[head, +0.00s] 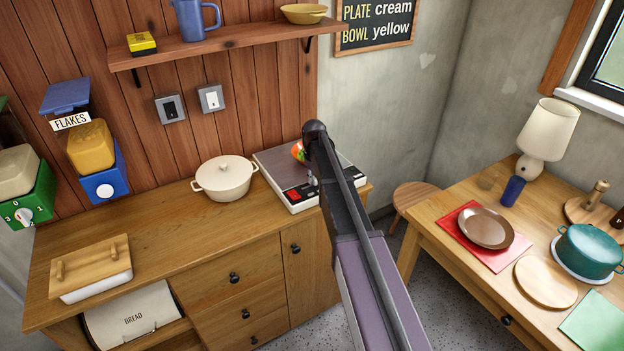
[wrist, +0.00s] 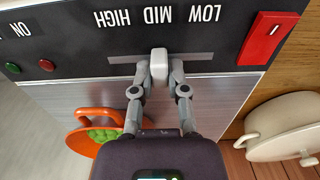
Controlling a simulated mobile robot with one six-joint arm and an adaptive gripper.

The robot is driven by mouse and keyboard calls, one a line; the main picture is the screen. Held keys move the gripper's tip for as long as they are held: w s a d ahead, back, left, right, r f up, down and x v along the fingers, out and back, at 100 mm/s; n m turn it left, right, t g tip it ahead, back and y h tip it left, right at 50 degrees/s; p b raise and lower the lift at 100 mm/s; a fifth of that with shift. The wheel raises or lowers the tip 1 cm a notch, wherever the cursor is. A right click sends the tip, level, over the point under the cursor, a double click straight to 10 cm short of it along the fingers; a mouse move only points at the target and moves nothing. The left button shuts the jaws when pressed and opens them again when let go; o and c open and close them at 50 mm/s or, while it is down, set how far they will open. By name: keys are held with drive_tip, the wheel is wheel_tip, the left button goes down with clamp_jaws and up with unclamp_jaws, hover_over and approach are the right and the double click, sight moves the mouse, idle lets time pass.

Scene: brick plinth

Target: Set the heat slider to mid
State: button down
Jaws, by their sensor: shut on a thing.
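The heat slider's light grey knob (wrist: 159,63) stands in its slot on the dark panel of the hot plate (wrist: 60,88). It lines up with the MID label, which appears upside down between HIGH and LOW. My gripper (wrist: 159,75) is shut on the knob, one fingertip on each side. In the head view the hot plate (head: 267,160) sits at the right end of the wooden counter. My arm covers part of it and the slider there.
An orange pan (wrist: 82,117) with green contents stands on the hot plate near my gripper. A red switch (wrist: 268,38) is on the panel. A cream pot (head: 224,180) stands left of the hot plate. The counter's front middle is clear.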

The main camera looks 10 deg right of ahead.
sight(305, 187)
drive_tip(key=c, duration=0.6)
unclamp_jaws()
drive_tip(key=shift+c, duration=0.2)
drive_tip(key=shift+a, duration=0.1)
drive_tip(key=shift+s+a, duration=0.25)
drive_tip(key=shift+a, duration=0.4)
drive_tip(key=shift+s+a+r+p, duration=0.15)
drive_tip(key=shift+a+r+p, duration=0.1)
drive_tip(key=shift+a, duration=0.25)
drive_tip(key=shift+s+a+r+p, duration=0.15)
drive_tip(key=shift+a+r+p, duration=0.1)
drive_tip(key=shift+a, duration=0.2)
wheel_tip(305, 187, up, 13)
drive_tip(key=p, duration=1.3)
drive_tip(key=s+f+m+b, duration=0.1)
drive_tip(key=s+f+b, duration=0.4)
drive_tip(key=s, duration=0.4)
drive_tip(key=s+f+m+b, duration=0.1)
drive_tip(key=s+f+b, duration=0.4)
drive_tip(key=s, duration=0.5)
drive_tip(key=s+f+m+b, duration=0.1)
drive_tip(key=s+f+b, duration=0.4)
drive_tip(key=s, duration=0.5)
drive_tip(key=shift+s+f+m+b, duration=0.15)
drive_tip(key=shift+f+m+b, duration=0.15)
drive_tip(key=shift+f, duration=0.05)
drive_tip(key=shift+d, duration=0.1)
